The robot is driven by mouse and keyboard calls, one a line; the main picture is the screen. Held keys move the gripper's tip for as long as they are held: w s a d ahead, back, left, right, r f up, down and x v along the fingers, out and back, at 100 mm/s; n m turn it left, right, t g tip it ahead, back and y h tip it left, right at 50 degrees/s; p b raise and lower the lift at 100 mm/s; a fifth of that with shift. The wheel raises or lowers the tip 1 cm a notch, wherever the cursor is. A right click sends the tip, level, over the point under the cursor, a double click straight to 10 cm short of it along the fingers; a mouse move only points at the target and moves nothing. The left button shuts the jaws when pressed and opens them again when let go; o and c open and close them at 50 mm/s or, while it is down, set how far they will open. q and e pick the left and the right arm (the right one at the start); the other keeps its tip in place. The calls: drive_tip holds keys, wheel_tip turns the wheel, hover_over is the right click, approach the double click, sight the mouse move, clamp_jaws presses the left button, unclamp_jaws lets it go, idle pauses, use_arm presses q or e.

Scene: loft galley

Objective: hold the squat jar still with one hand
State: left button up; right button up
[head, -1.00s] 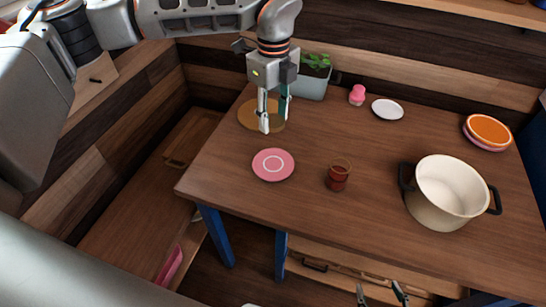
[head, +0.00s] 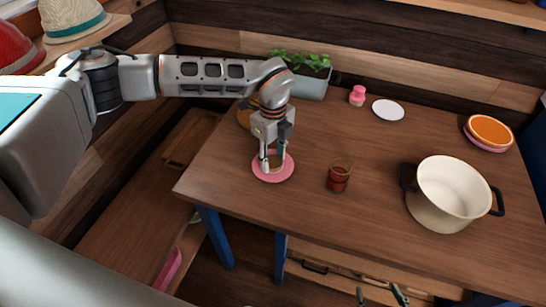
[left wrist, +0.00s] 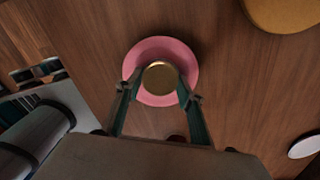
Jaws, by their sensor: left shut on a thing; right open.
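The squat jar (head: 338,177) appears to be the small clear one with dark red contents. It stands upright on the table in the head view, apart from both grippers. My left gripper (head: 273,166) is shut on a round gold lid-like disc, which also shows in the left wrist view (left wrist: 160,77). It is over the pink plate (head: 260,174); I cannot tell whether the disc touches the plate. My right gripper (head: 381,295) is open and empty at the bottom edge of the head view, in front of the table.
A cream pot (head: 440,205) with black handles stands right of the jar. A pink shaker-like item (head: 357,96), a white plate (head: 388,110), stacked plates (head: 488,132) and a planter (head: 311,84) are farther back. The table between jar and back items is clear.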

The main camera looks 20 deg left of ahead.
use_arm(q)
drive_tip(key=shift+f, duration=0.1)
drive_tip(key=o, duration=1.2)
drive_tip(key=shift+o, duration=0.2)
